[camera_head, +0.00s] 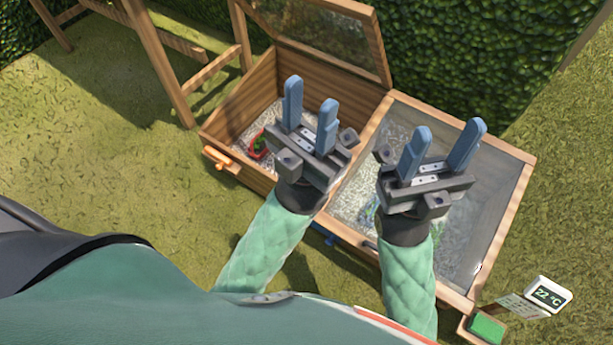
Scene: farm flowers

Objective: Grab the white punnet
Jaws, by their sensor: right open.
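I cannot make out a white punnet in the head view; it may be hidden behind my grippers or arms. My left gripper (311,92) is open and empty, its blue fingers apart over the open left half of the wooden cold frame (222,149). My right gripper (448,128) is open and empty, its blue fingers spread wider, in front of the glazed right half of the frame.
The left lid (372,45) stands raised; the right glass lid (489,188) is shut. A red container with green plants (258,146) sits in the left half on pale gravel. A thermometer display (548,294) is at lower right.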

